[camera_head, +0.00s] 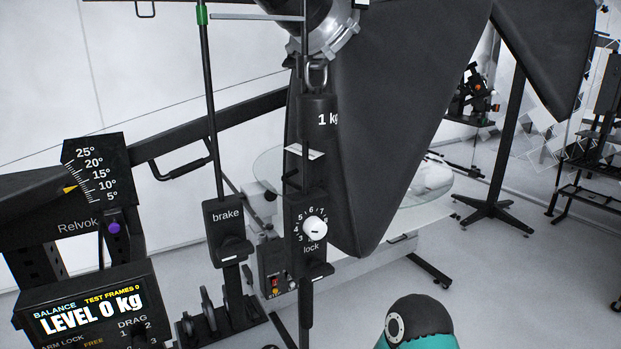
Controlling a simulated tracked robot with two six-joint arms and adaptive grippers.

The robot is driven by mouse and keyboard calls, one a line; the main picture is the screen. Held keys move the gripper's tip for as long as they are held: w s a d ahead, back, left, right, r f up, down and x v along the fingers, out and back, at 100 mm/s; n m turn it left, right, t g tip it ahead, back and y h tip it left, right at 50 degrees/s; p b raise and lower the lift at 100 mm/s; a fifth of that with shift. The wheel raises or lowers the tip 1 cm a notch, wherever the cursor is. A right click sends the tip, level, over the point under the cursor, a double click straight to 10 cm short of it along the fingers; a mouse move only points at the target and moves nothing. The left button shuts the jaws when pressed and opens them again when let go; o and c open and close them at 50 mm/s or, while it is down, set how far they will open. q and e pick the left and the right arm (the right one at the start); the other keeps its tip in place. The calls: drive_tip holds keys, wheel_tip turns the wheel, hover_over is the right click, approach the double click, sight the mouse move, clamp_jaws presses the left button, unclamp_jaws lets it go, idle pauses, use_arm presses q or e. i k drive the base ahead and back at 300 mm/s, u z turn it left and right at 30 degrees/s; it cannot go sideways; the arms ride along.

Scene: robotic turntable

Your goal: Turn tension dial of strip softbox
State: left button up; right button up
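The strip softbox (385,110) is a large black tapered shape right of centre, with a silver ring-shaped mount (328,22) at its top. In front of it, on a thin pole, is a black box (311,262) marked "lock". It carries a white round dial (315,228) with numbers from about 3 to 7 around it. A small black lever (320,271) shows below the word "lock". Neither gripper is in view, and nothing touches the dial.
A 1 kg weight (318,119) hangs above the dial. A "brake" box (226,219) on another pole stands to its left. A balance display (85,309) reads "LEVEL 0 kg". A round glass turntable (440,188) lies behind. Open floor (500,290) is at right.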

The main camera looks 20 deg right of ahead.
sight(314, 228)
drive_tip(key=u, duration=0.35)
drive_tip(key=k, duration=1.15)
drive_tip(key=z, duration=0.3)
drive_tip(key=i, duration=0.5)
